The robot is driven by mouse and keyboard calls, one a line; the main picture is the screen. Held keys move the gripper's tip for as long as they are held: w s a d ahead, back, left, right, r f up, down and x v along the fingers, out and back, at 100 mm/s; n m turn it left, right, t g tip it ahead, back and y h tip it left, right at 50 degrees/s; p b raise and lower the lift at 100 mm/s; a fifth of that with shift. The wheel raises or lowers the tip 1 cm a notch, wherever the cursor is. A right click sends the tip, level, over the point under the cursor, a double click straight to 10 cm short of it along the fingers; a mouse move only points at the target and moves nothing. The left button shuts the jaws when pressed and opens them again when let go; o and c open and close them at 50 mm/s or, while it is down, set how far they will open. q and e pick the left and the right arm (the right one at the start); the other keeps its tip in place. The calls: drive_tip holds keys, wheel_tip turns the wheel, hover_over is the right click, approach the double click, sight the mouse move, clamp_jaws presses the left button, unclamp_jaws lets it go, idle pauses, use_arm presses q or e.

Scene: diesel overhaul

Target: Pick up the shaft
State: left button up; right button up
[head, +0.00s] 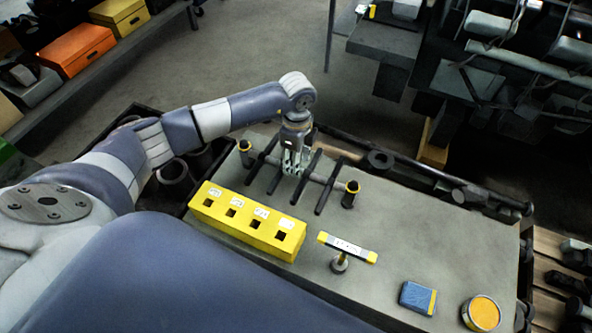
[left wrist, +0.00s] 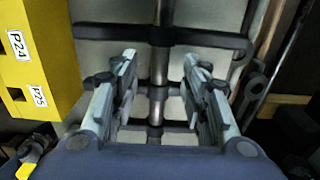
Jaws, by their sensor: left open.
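My left gripper (head: 291,168) points down over the middle of the shaft. In the left wrist view my left gripper (left wrist: 160,95) is open, with a finger on each side of the shaft (left wrist: 160,70) and clear gaps between. Whether the fingertips reach down to rod height is hard to tell. My right gripper is in neither view.
A yellow block (head: 247,222) with labelled square holes lies in front of the shaft. A yellow-ended T-shaped tool (head: 347,247), a blue box (head: 417,297) and a yellow-lidded tin (head: 482,312) stand to the right. The grey tabletop (head: 425,235) right of the shaft is bare.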

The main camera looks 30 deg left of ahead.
use_arm(q)
wheel_tip(320, 180, down, 2)
drive_tip(key=shift+f, duration=0.1)
clamp_jaws()
drive_tip(key=shift+w, duration=0.1)
